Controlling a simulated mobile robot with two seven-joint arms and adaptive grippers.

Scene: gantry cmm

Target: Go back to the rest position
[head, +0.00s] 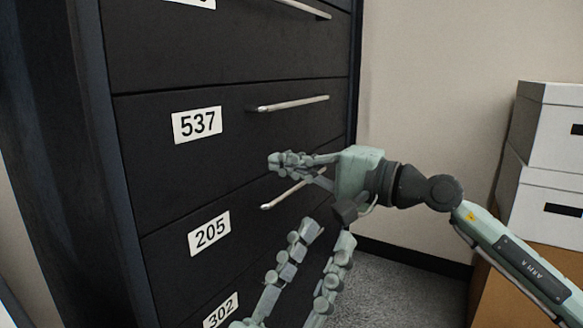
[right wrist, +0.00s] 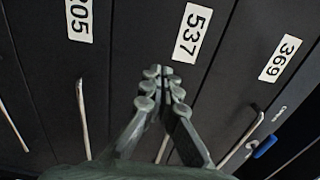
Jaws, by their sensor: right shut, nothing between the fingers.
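The black cabinet (head: 90,150) has drawers labelled 537 (head: 197,124), 205 (head: 209,233) and 302 (head: 221,310), with silver bar handles. The drawers in view look closed. My right gripper (head: 275,161) comes in from the right, in front of the cabinet between the 537 handle (head: 292,103) and the 205 handle (head: 290,192). In the right wrist view its fingers (right wrist: 161,75) are shut with nothing between them, and hide part of the 537 handle. My left gripper (head: 328,236) is at the bottom, its fingers spread apart and empty.
White boxes (head: 540,190) are stacked on a brown surface (head: 490,295) at the right. Grey carpet (head: 385,285) and a bare beige wall (head: 435,70) lie beyond my arm. In the right wrist view, drawer 369 (right wrist: 280,58) and a small blue item (right wrist: 265,147) show at the right.

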